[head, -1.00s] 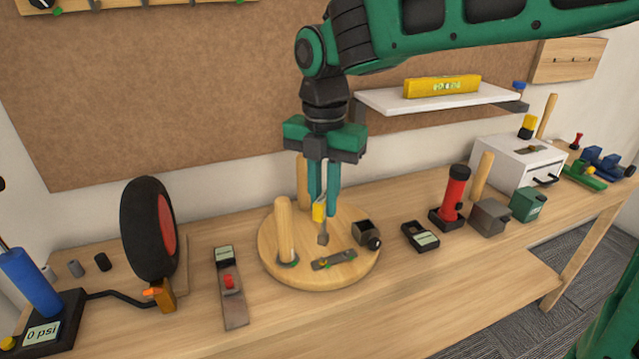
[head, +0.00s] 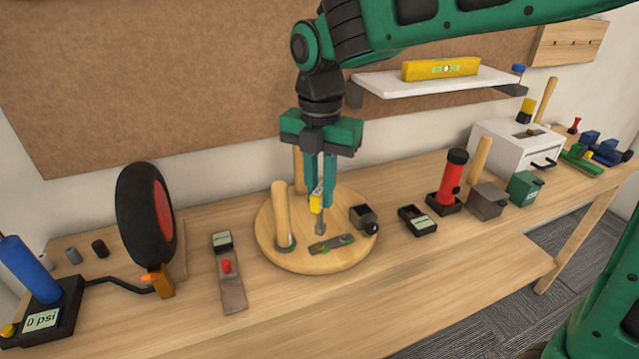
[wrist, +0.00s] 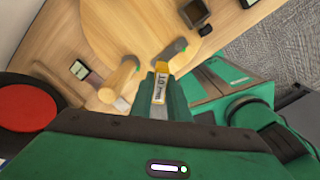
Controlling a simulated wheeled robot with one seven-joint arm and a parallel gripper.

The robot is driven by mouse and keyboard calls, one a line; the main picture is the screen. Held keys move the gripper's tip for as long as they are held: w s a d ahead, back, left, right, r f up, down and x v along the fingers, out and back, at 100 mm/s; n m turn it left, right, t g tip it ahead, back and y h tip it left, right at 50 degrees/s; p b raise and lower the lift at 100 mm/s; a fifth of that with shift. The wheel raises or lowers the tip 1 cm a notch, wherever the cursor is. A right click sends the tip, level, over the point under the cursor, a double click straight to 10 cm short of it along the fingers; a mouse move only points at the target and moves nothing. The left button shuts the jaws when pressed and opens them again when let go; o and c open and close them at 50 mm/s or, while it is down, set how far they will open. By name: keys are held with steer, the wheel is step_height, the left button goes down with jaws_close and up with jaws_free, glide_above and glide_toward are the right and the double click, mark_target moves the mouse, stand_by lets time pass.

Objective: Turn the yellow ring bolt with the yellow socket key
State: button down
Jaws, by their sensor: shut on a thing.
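My gripper (head: 321,203) is shut on the yellow socket key (head: 316,205), which hangs upright with its grey shaft pointing down. In the wrist view the key (wrist: 160,88) shows between my fingers with a white printed label. The shaft's lower end is over a dark metal plate (head: 333,244) on the round wooden board (head: 280,258). Small coloured spots show on the plate, one near the shaft's tip. They are too small to tell which is the yellow ring bolt, or whether the key touches it.
Two wooden posts, a front one (head: 282,215) and a rear one (head: 299,172), stand on the board beside my fingers. A dark box (head: 364,217) sits at its right. A red-buttoned device (head: 228,275) and a wheel (head: 146,221) are left; a black tray (head: 418,221) is right.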

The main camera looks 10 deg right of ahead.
steer(key=shift+f, duration=2)
steer(key=n, duration=0.9)
steer(key=shift+m, duration=0.6)
steer(key=shift+r, duration=2.25)
